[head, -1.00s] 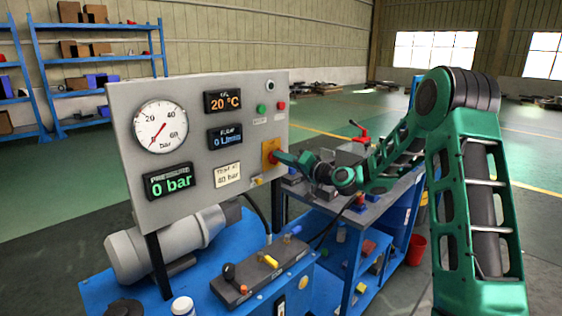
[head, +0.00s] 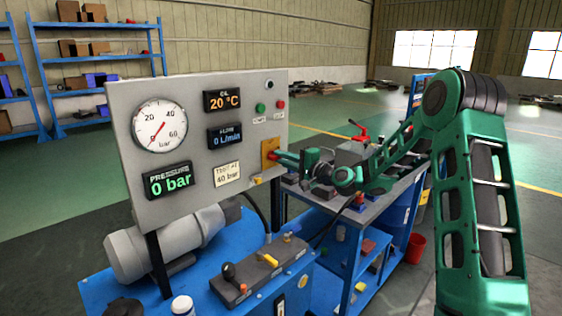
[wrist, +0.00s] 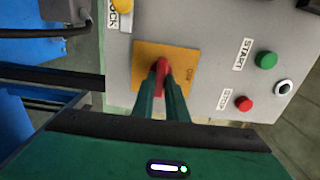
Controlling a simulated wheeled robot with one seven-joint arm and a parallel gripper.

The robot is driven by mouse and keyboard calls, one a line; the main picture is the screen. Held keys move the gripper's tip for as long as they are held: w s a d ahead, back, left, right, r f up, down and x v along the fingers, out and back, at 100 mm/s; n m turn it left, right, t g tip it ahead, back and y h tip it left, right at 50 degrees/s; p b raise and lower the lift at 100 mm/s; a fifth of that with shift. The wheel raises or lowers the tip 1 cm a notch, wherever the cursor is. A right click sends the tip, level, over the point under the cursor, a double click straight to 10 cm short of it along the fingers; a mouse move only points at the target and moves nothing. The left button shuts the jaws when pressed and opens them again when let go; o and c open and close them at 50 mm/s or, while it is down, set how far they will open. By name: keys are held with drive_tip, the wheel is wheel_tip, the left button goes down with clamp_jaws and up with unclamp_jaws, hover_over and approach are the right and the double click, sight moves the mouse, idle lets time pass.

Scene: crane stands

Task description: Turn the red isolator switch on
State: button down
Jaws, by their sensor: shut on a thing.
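The isolator switch's yellow plate (head: 270,152) is at the right edge of the grey panel in the head view. The red handle (wrist: 161,70) stands out from the plate's middle. My gripper (wrist: 162,82) is shut on the red handle, one green finger on each side.
A green START button (wrist: 266,60) and a red STOP button (wrist: 243,103) sit beside the plate. The yellow lock part (wrist: 122,5) is on its other side. The gauge (head: 159,126) and display (head: 168,180) read 0 bar. A blue bench with tools stands below my arm.

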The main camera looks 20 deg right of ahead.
drive_tip(key=shift+d+f, duration=0.2)
drive_tip(key=shift+d, duration=0.15)
drive_tip(key=c, duration=1.8)
unclamp_jaws()
drive_tip(key=shift+w, duration=0.1)
drive_tip(key=shift+o, duration=0.2)
drive_tip(key=shift+a, duration=0.15)
drive_tip(key=v, duration=1)
drive_tip(key=shift+s+d, duration=0.25)
drive_tip(key=shift+s, duration=0.05)
